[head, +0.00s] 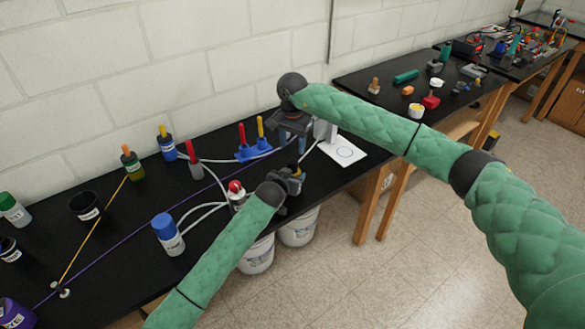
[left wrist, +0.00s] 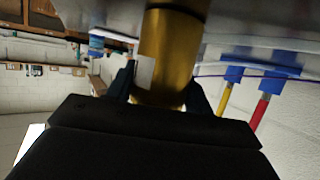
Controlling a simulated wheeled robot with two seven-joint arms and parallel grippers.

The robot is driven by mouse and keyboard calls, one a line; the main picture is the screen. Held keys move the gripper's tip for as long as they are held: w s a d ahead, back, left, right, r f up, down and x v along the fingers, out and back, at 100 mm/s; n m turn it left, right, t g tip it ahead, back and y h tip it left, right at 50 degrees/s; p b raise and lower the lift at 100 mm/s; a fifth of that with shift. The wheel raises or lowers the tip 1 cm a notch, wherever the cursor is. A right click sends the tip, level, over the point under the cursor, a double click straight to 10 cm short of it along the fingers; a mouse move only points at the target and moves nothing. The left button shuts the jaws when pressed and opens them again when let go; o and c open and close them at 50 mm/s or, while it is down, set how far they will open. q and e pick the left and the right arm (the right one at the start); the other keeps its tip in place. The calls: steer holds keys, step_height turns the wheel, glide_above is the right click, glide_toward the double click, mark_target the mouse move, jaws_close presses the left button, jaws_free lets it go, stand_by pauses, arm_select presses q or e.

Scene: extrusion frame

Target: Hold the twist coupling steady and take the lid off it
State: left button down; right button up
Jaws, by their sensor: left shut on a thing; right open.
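The twist coupling is a gold cylinder (left wrist: 172,45) in the left wrist view, with a pale label on its side and a dark band at the picture's top edge. My left gripper (left wrist: 165,92) is shut on it, one finger on each side. In the head view, my left gripper (head: 296,176) is low over the bench and the coupling (head: 293,167) is a small dark and yellow piece there, mostly hidden. My right gripper (head: 292,136) is open, just above and behind it, fingers pointing down. I cannot make out the lid clearly.
A blue stand (head: 252,152) with red and yellow rods is left of my right gripper. A red-capped bottle (head: 237,194) and a blue-capped bottle (head: 168,234) stand left of my left gripper. White buckets (head: 298,228) are below the bench edge.

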mark_target(293, 160)
steer(key=m, duration=0.4)
steer(key=d+m, duration=0.1)
steer(key=m, duration=0.2)
steer(key=m+h, duration=0.1)
steer(key=m, duration=0.3)
steer(key=shift+w+d+r+m, duration=0.15)
steer(key=shift+d+r+m, duration=0.15)
steer(key=shift+d, duration=0.05)
steer(key=m, duration=0.2)
steer(key=f+m, duration=0.1)
steer(key=m, duration=0.1)
steer(key=shift+s+a, duration=0.2)
steer(key=m, duration=0.2)
steer(key=shift+s+a+f+m, duration=0.1)
steer(key=shift+m, duration=0.3)
steer(key=m, duration=0.4)
steer(key=shift+a+y, duration=0.3)
steer(key=m, duration=0.4)
steer(key=shift+a, duration=0.15)
steer(key=m, duration=0.4)
steer(key=shift+a+m, duration=0.1)
steer(key=shift+m, duration=0.3)
steer(key=shift+f, duration=4)
steer(key=c, duration=1)
steer(key=n, duration=1)
steer(key=shift+n, duration=0.3)
steer(key=n, duration=0.5)
steer(key=shift+n, duration=0.3)
steer(key=n, duration=0.5)
